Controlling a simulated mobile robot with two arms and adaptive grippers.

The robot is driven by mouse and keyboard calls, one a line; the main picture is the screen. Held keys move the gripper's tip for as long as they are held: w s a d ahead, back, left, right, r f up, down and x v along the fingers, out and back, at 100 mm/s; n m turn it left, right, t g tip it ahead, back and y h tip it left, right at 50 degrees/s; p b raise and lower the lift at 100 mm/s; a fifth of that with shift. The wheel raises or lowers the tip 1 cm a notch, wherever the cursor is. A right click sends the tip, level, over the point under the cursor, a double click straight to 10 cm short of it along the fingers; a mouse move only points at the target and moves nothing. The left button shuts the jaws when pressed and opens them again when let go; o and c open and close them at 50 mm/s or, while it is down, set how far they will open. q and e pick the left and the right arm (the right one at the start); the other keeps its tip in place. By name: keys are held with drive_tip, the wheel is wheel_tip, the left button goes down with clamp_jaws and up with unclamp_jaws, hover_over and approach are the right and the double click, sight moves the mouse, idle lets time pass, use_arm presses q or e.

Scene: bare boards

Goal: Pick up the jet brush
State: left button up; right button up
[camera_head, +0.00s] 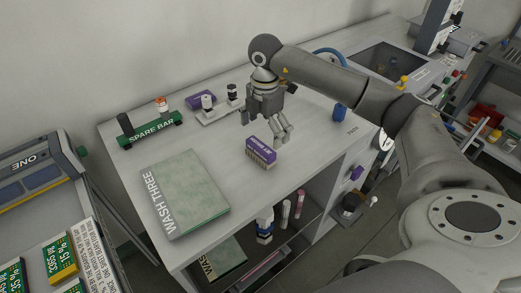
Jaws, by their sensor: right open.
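The jet brush (261,152) is a small purple block with white lettering on its side and pale bristles underneath. It sits on the pale bench top right of the large green book. My right gripper (266,130) hangs from above, just behind and over the brush, with its fingers spread and empty. It looks apart from the brush, though the exact height gap is hard to judge. My left gripper is not in view.
A green WASH THREE book (184,193) lies at the front left of the bench. A green SPARE BAR (151,131) and a small tray with bottles (218,112) stand behind. A blue cup (339,112) is at the right. Bench right of the brush is clear.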

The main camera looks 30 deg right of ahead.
sight(261, 146)
drive_tip(key=shift+a+f+p, duration=0.15)
drive_tip(key=shift+f+p, duration=0.2)
drive_tip(key=shift+f, duration=0.3)
drive_tip(key=f, duration=0.1)
drive_tip(key=f+p, duration=0.1)
drive_tip(key=f, duration=0.1)
drive_tip(key=shift+a+f, duration=0.3)
drive_tip(key=shift+a, duration=0.1)
drive_tip(key=shift+w+f, duration=0.1)
drive_tip(key=shift+f, duration=0.3)
drive_tip(key=shift+c, duration=0.3)
drive_tip(key=c, duration=0.7)
